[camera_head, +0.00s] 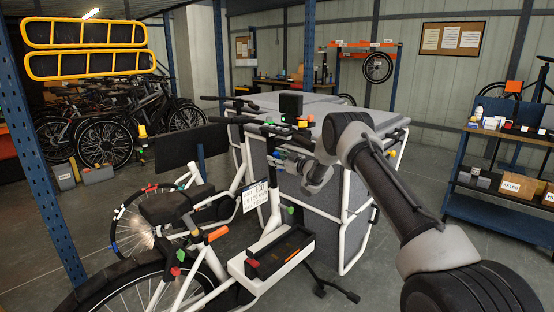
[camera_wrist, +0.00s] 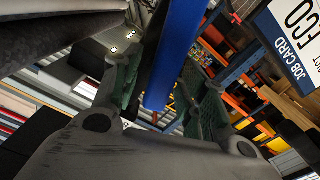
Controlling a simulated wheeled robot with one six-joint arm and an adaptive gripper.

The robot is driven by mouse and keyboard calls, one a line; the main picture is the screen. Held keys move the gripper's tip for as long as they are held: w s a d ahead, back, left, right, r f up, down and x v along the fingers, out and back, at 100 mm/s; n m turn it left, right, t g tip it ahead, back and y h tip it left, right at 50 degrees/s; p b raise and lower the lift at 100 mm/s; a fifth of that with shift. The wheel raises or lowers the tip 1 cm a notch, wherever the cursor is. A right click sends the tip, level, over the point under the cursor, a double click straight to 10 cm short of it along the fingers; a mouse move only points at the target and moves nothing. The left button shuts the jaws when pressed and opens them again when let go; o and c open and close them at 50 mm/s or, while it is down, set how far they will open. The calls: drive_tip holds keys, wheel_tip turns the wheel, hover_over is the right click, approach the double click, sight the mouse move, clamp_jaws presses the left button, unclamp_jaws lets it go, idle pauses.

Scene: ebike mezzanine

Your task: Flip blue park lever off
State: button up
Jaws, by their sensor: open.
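My gripper (camera_head: 281,158) is at the handlebar area of the white cargo bike (camera_head: 272,240), beside its front box. In the wrist view my gripper (camera_wrist: 162,68) is open, with its green-padded fingers apart. A bright blue bar (camera_wrist: 180,45), which looks like the blue park lever, runs between and past the fingers. I cannot tell whether either finger touches it. In the head view the lever is too small and too hidden by my gripper to make out clearly.
A job card (camera_head: 255,194) hangs on the bike close by; it also shows in the wrist view (camera_wrist: 294,48). The grey cargo box (camera_head: 330,205) stands just behind my gripper. A blue shelf (camera_head: 500,205) is at the right. Open floor lies between shelf and bike.

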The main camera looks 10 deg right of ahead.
clamp_jaws()
drive_tip(key=shift+a+f, duration=0.1)
idle(0.3)
drive_tip(key=s+a+f+n, duration=0.2)
drive_tip(key=f+n, duration=0.4)
drive_tip(key=n, duration=0.8)
drive_tip(key=shift+s+a+f, duration=0.2)
drive_tip(key=shift+s+a, duration=0.1)
drive_tip(key=shift+a, duration=0.4)
drive_tip(key=shift+f, duration=0.1)
